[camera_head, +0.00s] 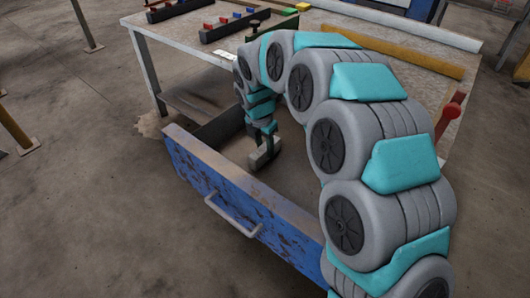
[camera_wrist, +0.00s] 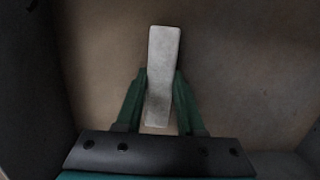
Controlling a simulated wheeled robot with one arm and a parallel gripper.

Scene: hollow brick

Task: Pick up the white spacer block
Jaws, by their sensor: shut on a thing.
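The white spacer block (camera_wrist: 163,52) is a pale oblong bar. In the wrist view it stands between the two green fingers of my gripper (camera_wrist: 161,82), which touch it on both sides. In the head view my gripper (camera_head: 265,143) points down into an open blue drawer (camera_head: 215,180), and the light grey block (camera_head: 262,155) shows at its tip. The block's far end sticks out beyond the fingers. I cannot tell whether the block touches the drawer floor.
The drawer walls stand close around my gripper, and its blue front has a metal handle (camera_head: 233,217). A worktable (camera_head: 185,60) behind carries racks of small coloured pieces (camera_head: 235,22) and a yellow bar (camera_head: 390,50).

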